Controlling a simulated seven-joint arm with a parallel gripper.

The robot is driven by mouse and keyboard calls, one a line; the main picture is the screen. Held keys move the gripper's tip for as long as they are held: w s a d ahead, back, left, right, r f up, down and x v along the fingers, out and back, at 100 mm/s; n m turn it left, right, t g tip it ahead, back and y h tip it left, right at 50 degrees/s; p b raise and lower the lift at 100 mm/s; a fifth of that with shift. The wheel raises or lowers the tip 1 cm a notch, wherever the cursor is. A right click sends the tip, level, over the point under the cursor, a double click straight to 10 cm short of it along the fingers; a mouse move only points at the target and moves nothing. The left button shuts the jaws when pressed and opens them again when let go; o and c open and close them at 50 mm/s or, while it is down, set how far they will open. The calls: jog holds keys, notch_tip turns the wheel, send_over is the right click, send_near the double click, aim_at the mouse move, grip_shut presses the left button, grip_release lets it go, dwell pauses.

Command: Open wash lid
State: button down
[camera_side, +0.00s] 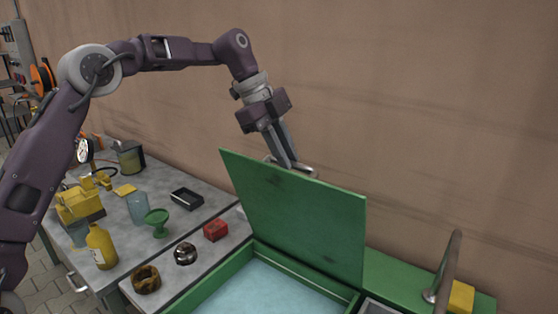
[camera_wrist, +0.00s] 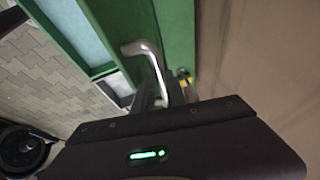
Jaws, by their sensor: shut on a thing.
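The green wash lid (camera_side: 300,215) stands raised and steeply tilted at the back of the green wash basin (camera_side: 207,289), with pale blue liquid showing inside. A metal bar handle (camera_side: 305,170) sits at the lid's top edge, on its far side. My gripper (camera_side: 291,163) is above that edge, pointing down, with its fingers shut on the handle. In the wrist view the curved metal handle (camera_wrist: 146,50) runs down to the fingers, next to the green lid (camera_wrist: 179,40). The exact contact of the fingertips is partly hidden by the lid.
A grey bench at left holds a yellow bottle (camera_side: 101,246), a green goblet (camera_side: 157,221), a red block (camera_side: 216,230), a black tray (camera_side: 187,197) and brown and metal rings. A curved pipe (camera_side: 447,265) and yellow block (camera_side: 461,296) stand at right. The wall is close behind.

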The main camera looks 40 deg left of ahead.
jog(key=shift+w+r, duration=0.1)
jog(key=shift+w, duration=0.4)
jog(key=c, duration=1.6)
grip_release()
jog(key=shift+c, duration=0.2)
jog(key=v, duration=0.7)
